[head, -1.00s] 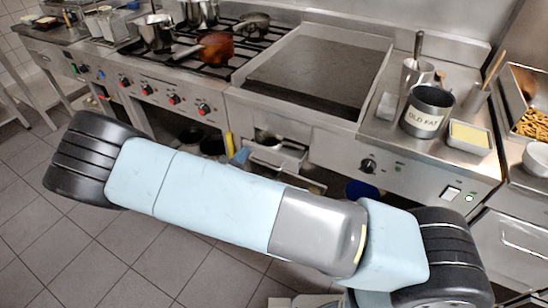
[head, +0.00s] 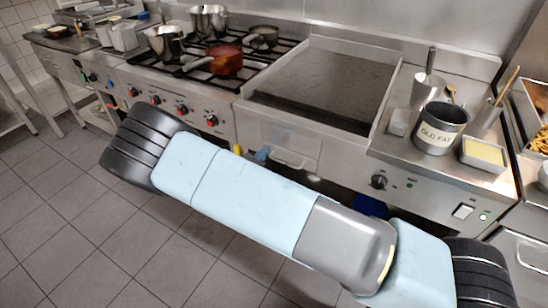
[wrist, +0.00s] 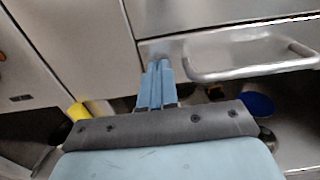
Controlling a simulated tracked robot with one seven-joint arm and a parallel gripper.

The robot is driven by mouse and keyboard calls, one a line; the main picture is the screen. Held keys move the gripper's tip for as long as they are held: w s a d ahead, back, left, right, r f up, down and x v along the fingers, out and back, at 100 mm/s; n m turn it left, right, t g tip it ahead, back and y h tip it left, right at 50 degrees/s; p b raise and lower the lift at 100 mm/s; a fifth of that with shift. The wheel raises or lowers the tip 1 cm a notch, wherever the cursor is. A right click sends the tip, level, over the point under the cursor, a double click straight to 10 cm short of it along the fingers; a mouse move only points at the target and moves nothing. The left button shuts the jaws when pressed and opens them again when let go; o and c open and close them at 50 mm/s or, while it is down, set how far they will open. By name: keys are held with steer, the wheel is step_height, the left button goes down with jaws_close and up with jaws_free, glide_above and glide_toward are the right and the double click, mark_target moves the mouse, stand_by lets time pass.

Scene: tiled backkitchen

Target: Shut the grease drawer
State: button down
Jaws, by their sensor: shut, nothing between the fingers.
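The grease drawer's steel front (head: 291,143) is below the griddle (head: 318,82) in the head view. It looks flush or nearly flush with the panel around it, and no open interior shows. Its bar handle (head: 288,163) is in front; in the wrist view the handle (wrist: 250,68) is at the upper right. My gripper (wrist: 157,66) is shut and empty, its blue fingers pointing at the drawer front's left part, left of the handle. They look to be at or very near the steel; contact cannot be told. In the head view only the gripper's blue tip (head: 262,154) shows beyond my arm.
The "OLD FAT" pot (head: 438,130) and a butter dish (head: 483,154) stand on the counter right of the griddle. The burner range (head: 195,60) with pans is to the left. A blue item (wrist: 258,104) lies below the handle. The tiled floor at left is clear.

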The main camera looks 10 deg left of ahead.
steer(key=shift+w+d, duration=0.1)
steer(key=shift+d, duration=0.2)
steer(key=v, duration=1.4)
steer(key=shift+a, duration=0.4)
steer(key=w+d+r+m+g+h, duration=0.1)
steer(key=w+d+r+m+g, duration=0.1)
steer(key=d+r+m+g, duration=0.9)
steer(key=w+d+r+m+g+h, duration=0.1)
steer(key=w+d+r+m+g, duration=0.15)
steer(key=d+r+m, duration=0.95)
steer(key=s+d+r+m+t+y, duration=0.2)
steer(key=s+d+r+m+y, duration=0.5)
steer(key=s+d+r, duration=1.3)
steer(key=shift+s+d+r+m+y, duration=0.2)
steer(key=shift+s+d+m+y, duration=0.25)
steer(key=shift+d+m, duration=0.45)
